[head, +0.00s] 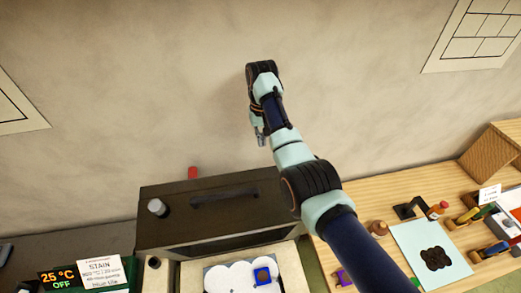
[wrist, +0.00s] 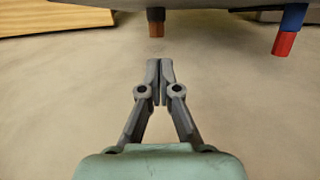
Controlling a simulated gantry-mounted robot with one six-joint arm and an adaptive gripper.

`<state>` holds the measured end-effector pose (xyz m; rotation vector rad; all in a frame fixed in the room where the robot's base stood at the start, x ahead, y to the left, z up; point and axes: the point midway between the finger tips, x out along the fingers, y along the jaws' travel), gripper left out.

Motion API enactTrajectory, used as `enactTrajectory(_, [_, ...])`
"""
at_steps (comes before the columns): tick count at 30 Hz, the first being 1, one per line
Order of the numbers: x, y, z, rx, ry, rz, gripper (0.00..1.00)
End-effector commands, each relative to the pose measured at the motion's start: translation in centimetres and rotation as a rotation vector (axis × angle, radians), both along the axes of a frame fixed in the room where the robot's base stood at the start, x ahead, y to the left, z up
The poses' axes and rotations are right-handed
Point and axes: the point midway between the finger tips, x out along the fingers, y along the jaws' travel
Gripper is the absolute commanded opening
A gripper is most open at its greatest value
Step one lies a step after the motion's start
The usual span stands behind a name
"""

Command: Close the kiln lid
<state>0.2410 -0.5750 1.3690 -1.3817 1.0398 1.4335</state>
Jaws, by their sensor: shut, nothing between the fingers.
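The kiln (head: 174,275) stands at the lower middle of the head view. Its dark lid (head: 160,235) appears raised, with a black bar handle (head: 225,192) along its top. Below the lid, the pale interior shows a white cloud-shaped surface (head: 232,278) with a small blue and orange piece (head: 262,275) on it. My gripper (head: 261,141) is beyond the lid, near the wall, apart from the handle. In the wrist view my gripper (wrist: 160,75) has its fingertips together with nothing between them.
A display (head: 62,279) reads 25 °C OFF beside a STAIN card (head: 106,272). A wooden bench (head: 385,212) at right holds a pale blue sheet (head: 415,240), tools and bottles. A red peg (head: 192,172) shows behind the lid. The wall (head: 130,90) is close behind my gripper.

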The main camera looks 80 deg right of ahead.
Motion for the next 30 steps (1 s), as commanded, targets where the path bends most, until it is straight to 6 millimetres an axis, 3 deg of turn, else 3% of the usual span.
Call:
enactTrajectory(1, [0.0,0.1,-1.7,0.001,0.0,0.0,0.0])
enactTrajectory(11, [-0.1,0.4,-8.2,0.003,0.001,0.001,0.0])
enactTrajectory(21, [-1.0,3.8,-8.7,-0.001,0.0,0.001,0.0])
enactTrajectory(30, [-1.1,4.1,-8.9,-0.001,0.0,0.001,0.0])
